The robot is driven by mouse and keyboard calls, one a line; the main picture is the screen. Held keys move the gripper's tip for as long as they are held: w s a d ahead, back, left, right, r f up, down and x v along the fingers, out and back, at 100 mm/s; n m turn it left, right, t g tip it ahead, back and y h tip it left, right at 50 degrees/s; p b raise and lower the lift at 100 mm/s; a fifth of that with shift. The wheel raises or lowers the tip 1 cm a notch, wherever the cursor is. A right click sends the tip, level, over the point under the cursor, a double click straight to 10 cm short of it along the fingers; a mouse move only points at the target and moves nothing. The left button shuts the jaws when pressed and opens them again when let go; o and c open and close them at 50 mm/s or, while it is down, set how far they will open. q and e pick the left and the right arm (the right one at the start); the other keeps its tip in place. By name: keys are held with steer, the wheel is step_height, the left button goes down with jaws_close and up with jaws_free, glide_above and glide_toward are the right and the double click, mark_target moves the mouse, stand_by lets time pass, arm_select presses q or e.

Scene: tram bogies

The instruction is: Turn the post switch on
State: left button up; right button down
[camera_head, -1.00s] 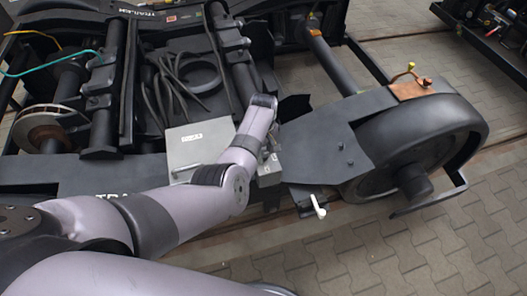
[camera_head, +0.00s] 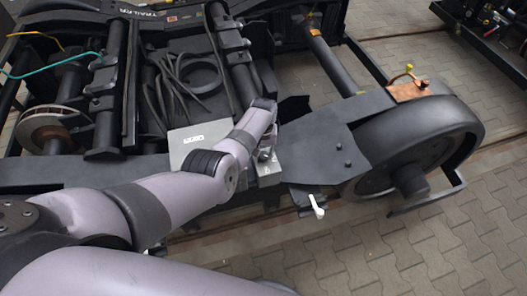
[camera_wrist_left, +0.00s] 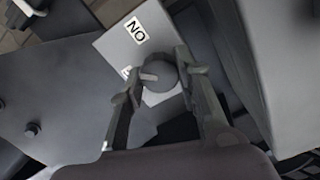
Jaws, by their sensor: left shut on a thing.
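The post switch shows in the left wrist view as a light grey box (camera_wrist_left: 116,45) with a round dark grey knob (camera_wrist_left: 165,64) that has a pale pointer mark. The pointer faces left in that view. An ON label (camera_wrist_left: 136,30), upside down, is on the box; another label is mostly hidden behind a finger. My left gripper (camera_wrist_left: 158,76) is shut on the knob, one finger on each side. In the head view the switch box (camera_head: 268,176) stands beside the bogie frame, with my left gripper (camera_head: 265,153) at its top; the knob cannot be made out. My right gripper is not in view.
A larger grey box (camera_head: 185,150) stands left of the switch. A dark bolted plate (camera_head: 315,145) and a wheel (camera_head: 440,120) lie to the right. A white-handled lever (camera_head: 317,207) sticks out below the plate. Paved floor (camera_head: 370,255) in front is clear.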

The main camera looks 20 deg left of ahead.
mark_target(264, 155)
arm_select(q)
steer(key=m, duration=0.4)
steer(key=shift+m+p, duration=0.3)
steer(key=m, duration=0.4)
steer(key=shift+m, duration=0.4)
steer(key=o, duration=1.1)
steer(key=shift+o, duration=0.2)
steer(key=shift+w+r, duration=0.1)
steer(key=shift+r, duration=0.35)
step_height(264, 155, up, 11)
